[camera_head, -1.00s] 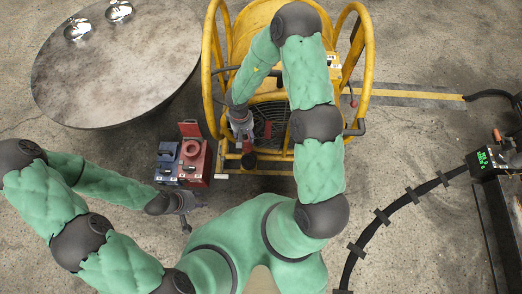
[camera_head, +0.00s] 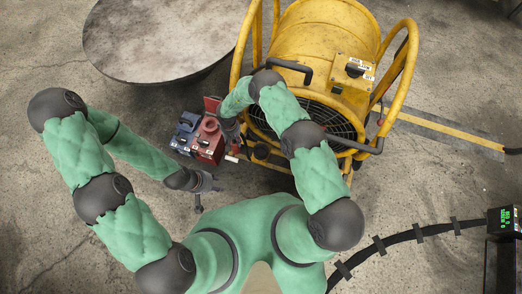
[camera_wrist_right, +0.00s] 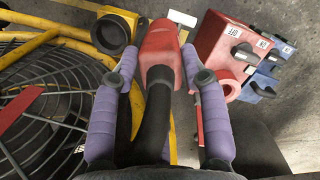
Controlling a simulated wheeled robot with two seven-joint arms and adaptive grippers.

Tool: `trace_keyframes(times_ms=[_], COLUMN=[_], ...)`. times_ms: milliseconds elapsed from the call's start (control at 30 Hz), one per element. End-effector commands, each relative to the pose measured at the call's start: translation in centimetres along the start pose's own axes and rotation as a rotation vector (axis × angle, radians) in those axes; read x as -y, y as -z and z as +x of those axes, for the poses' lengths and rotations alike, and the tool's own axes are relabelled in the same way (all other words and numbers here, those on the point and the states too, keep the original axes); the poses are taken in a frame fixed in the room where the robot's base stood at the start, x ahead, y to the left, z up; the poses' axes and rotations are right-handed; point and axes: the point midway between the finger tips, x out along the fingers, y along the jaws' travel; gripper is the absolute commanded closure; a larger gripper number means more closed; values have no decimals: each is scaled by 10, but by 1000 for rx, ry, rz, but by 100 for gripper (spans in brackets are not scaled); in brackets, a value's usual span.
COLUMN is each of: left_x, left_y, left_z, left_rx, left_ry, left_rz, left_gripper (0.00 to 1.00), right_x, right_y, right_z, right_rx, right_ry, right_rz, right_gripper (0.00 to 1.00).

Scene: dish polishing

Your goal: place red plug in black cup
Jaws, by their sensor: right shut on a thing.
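The red plug (camera_wrist_right: 160,48) with a black cable behind it is between the purple fingers of my right gripper (camera_wrist_right: 160,75), which is shut on it. The plug points away from the wrist. In the head view my right gripper (camera_head: 234,142) is just right of the red box, its fingertips partly hidden by the arm. My left gripper (camera_head: 207,187) is open and empty, low over the floor below the boxes.
A red box (camera_wrist_right: 222,50) with a round red socket and a blue box (camera_wrist_right: 267,68) stand right of the plug. The large yellow fan (camera_head: 325,50) with tube rails stands beside my right arm. A round table (camera_head: 160,40) is at the back left.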

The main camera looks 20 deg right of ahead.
Motion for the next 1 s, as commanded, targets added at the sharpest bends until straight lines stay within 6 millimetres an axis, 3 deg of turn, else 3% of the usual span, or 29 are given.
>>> trace_keyframes(times_ms=[400, 600, 1000], left_x=[9, 14, 18], left_y=[1, 1, 2], left_z=[26, 40, 50], left_rx=[1, 1, 0], left_ry=[0, 0, 0], left_rz=[0, 0, 0], left_gripper=[60, 60, 60], right_x=[-85, -110, -131], right_y=[-18, -20, -23], right_z=[41, 75, 100], right_rx=[0, 0, 0], right_ry=[0, 0, 0], right_rz=[7, 4, 4], right_gripper=[100, 100, 100])
